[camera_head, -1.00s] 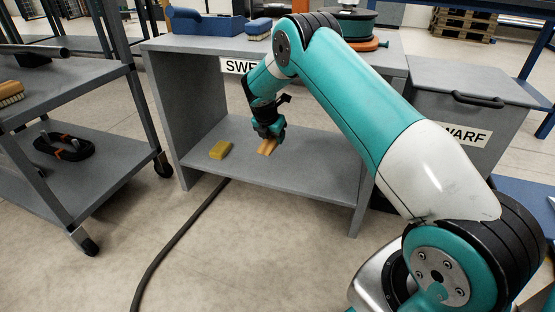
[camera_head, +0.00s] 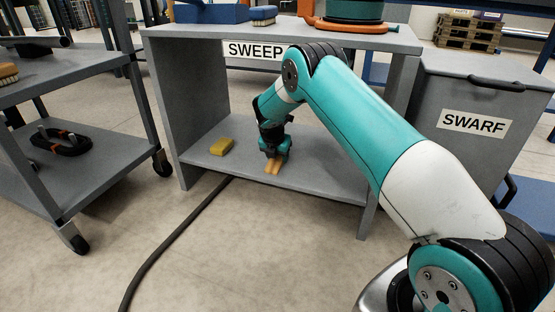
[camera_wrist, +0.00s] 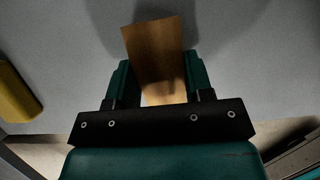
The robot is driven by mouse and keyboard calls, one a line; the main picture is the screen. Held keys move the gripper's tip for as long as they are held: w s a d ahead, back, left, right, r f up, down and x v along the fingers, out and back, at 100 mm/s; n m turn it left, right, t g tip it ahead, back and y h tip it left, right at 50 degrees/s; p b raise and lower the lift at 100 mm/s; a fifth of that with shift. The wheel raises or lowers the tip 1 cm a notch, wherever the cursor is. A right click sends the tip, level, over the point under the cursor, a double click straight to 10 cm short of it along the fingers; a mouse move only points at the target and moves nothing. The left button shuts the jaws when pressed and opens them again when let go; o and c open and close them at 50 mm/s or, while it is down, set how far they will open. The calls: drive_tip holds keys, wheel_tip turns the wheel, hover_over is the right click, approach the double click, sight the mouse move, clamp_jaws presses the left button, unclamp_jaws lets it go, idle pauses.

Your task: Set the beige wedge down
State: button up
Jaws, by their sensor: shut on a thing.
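The beige wedge (camera_head: 273,167) is between the fingers of my gripper (camera_head: 275,158), low over the lower shelf (camera_head: 320,178) of the grey bench. In the wrist view the wedge (camera_wrist: 155,55) sticks out beyond the two green fingers of my gripper (camera_wrist: 158,85), which are shut on its sides. A shadow lies on the grey surface beyond it. I cannot tell whether the wedge touches the shelf.
A yellow block (camera_head: 222,146) lies on the shelf left of the wedge and also shows in the wrist view (camera_wrist: 15,95). The bench's left side panel (camera_head: 180,110) and its top (camera_head: 300,38) enclose the shelf. Free shelf lies to the right.

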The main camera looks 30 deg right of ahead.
sight(273, 166)
drive_tip(key=o, duration=0.9)
drive_tip(key=p+v, duration=0.8)
drive_tip(key=v, duration=0.4)
drive_tip(key=s+a+r+m+y, duration=0.4)
drive_tip(key=s+a+r+m, duration=0.5)
drive_tip(key=s+a+r, duration=0.65)
drive_tip(key=s+a+r+m+g+y, duration=0.1)
drive_tip(key=s+a+r+m, duration=0.1)
drive_tip(key=s, duration=0.6)
drive_tip(key=s+a+r+m+g+y, duration=0.1)
drive_tip(key=s+a+r+m, duration=0.2)
drive_tip(key=s, duration=0.5)
drive_tip(key=s+a+r+m+y, duration=0.1)
drive_tip(key=s+a+r+m, duration=0.2)
drive_tip(key=s, duration=0.6)
drive_tip(key=shift+s+a+m+g+y, duration=0.15)
drive_tip(key=shift+m+g+y, duration=0.25)
drive_tip(key=shift+m, duration=0.4)
